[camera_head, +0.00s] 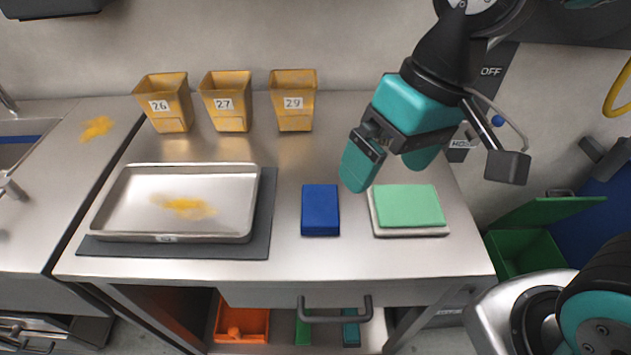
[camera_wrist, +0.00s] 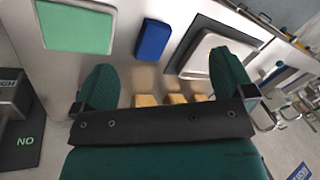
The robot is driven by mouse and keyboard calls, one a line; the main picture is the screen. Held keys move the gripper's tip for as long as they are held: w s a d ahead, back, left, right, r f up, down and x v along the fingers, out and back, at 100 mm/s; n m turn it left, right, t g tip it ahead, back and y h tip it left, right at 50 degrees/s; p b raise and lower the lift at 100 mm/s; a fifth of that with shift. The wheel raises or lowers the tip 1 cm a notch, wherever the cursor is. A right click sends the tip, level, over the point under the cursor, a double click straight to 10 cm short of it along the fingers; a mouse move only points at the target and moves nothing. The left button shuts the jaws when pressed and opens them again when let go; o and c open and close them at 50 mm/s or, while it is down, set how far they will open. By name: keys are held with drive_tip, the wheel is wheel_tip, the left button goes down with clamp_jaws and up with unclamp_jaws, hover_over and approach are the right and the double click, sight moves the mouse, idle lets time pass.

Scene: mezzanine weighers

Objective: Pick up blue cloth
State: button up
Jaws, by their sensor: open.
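The blue cloth (camera_head: 320,210) is a folded rectangular block lying flat on the steel counter, between the metal tray and the green cloth. It also shows in the wrist view (camera_wrist: 153,40), above the gap between my fingers. My gripper (camera_head: 385,170) is open and empty. In the head view it hangs above the counter, to the right of the blue cloth and just behind the green cloth. It is apart from the blue cloth.
A green cloth (camera_head: 407,206) lies on a pale pad right of the blue cloth. A metal tray (camera_head: 130,190) with yellow powder sits on a dark mat at left. Yellow bins numbered 26 (camera_head: 165,104), 27 (camera_head: 226,102) and 29 (camera_head: 293,100) stand behind.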

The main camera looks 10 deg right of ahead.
drive_tip(key=w+a+r+m+h+p, duration=0.2)
drive_tip(key=w+a+m+p, duration=0.15)
drive_tip(key=w, duration=0.25)
drive_tip(key=m+h+p, duration=0.1)
drive_tip(key=m+p, duration=0.2)
drive_tip(key=p, duration=0.3)
hover_over(320, 203)
drive_tip(key=f, duration=1.4)
drive_tip(key=shift+s+d+f, duration=0.15)
drive_tip(key=shift+s+f, duration=0.05)
drive_tip(key=shift+f, duration=0.05)
drive_tip(key=shift+w+f+p, duration=0.15)
drive_tip(key=shift+f+p, duration=0.85)
drive_tip(key=shift+f, duration=1.85)
drive_tip(key=c, duration=1)
drive_tip(key=shift+o, duration=0.2)
drive_tip(key=shift+r, duration=0.1)
wheel_tip(320, 203, up, 20)
drive_tip(key=b, duration=0.3)
